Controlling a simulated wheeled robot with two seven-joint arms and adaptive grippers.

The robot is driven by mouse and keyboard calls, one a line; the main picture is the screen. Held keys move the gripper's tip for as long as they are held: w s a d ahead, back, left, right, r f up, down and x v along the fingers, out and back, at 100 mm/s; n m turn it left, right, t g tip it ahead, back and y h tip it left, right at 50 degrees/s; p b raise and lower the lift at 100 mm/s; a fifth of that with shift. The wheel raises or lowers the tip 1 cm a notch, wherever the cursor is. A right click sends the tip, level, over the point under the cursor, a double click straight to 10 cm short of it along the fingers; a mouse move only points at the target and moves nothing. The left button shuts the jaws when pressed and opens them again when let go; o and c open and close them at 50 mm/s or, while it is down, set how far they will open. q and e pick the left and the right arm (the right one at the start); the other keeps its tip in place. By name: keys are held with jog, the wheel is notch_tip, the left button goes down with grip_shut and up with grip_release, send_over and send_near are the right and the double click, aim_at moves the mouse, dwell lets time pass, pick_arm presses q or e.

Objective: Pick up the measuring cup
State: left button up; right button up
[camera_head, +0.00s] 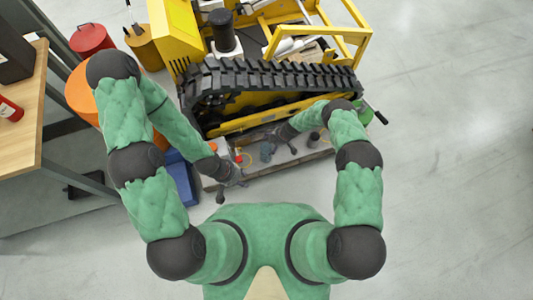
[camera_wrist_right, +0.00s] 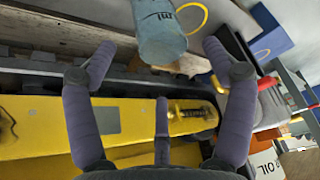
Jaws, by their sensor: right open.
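The measuring cup (camera_wrist_right: 160,32) is a blue-grey cylinder with "ml" lettering and a thin yellow loop beside it, cut off by the top edge of the right wrist view. In the head view it is a small blue-grey shape (camera_head: 266,152) on the low bench beside the tracked machine. My right gripper (camera_wrist_right: 158,57) is open and empty, its fingers spread to either side of the cup's lower end without visibly touching it. It shows small in the head view (camera_head: 279,138). My left gripper (camera_head: 231,182) is at the bench's left end; its opening is too small to judge.
The yellow tracked machine (camera_head: 290,78) stands right behind the low bench (camera_head: 290,163). A blue crate (camera_head: 182,180) is left of the bench. A wooden table (camera_head: 22,130) is at far left. Open floor lies to the right.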

jog(key=shift+w+a+f, duration=0.1)
jog(key=shift+a+f, duration=0.2)
jog(key=shift+f, duration=0.35)
jog(key=b, duration=0.3)
send_over(266, 147)
jog(key=s, duration=0.3)
jog(key=shift+f, duration=2.3)
jog(key=shift+w, duration=0.2)
jog(key=c, duration=1.4)
